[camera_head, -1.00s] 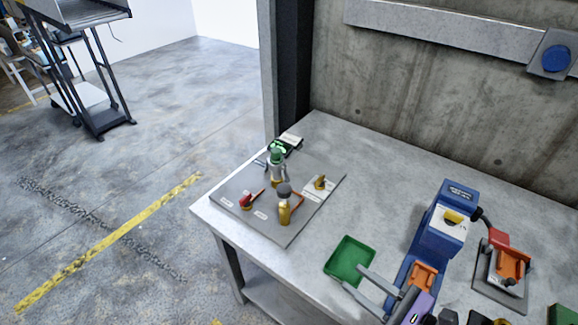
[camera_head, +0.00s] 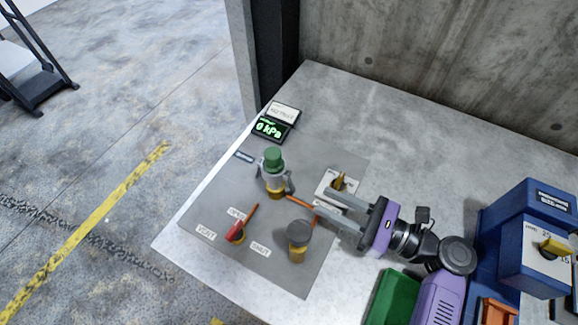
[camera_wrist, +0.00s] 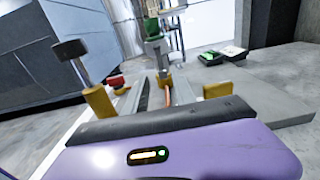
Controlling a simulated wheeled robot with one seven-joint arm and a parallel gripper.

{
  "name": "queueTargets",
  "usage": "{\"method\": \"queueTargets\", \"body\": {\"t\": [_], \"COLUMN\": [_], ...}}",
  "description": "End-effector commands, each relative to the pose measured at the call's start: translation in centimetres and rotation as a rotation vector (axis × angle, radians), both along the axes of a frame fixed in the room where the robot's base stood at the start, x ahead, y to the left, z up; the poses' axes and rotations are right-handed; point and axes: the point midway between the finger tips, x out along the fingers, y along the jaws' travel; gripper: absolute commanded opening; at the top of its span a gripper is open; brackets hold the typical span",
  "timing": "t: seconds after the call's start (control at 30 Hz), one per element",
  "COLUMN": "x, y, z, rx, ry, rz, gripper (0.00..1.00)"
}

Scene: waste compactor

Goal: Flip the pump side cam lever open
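The coupling (camera_head: 273,180) stands upright on the grey board, with a grey body, a green cap and a brass base. Small grey cam levers sit against its left and right sides; I cannot tell whether either is open. My gripper (camera_head: 308,201) reaches in from the right, with its fingers apart and pointing at the coupling. It is empty and just short of the coupling's right side. In the wrist view, the coupling (camera_wrist: 153,38) stands ahead of the spread fingers (camera_wrist: 165,88), and an orange hose shows between them.
A red-handled valve (camera_head: 235,231) and a grey-capped brass fitting (camera_head: 299,240) stand on the board (camera_head: 210,205) nearer the front. A brass knob (camera_head: 339,181) is close to my upper finger. A 0 kPa display (camera_head: 270,128) is behind. A blue machine (camera_head: 530,230) stands right.

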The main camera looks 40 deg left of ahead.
Motion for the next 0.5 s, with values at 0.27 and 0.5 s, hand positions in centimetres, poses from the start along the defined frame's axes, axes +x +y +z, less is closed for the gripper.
{"method": "queueTargets", "body": {"t": [0.27,0.5], "x": [-0.8,-1.6], "y": [2.9,6.3], "z": [0.1,0.1], "rx": [-0.001,-0.001], "ry": [0.0,0.0], "rz": [0.004,0.003], "gripper": [0.32,0.32]}}
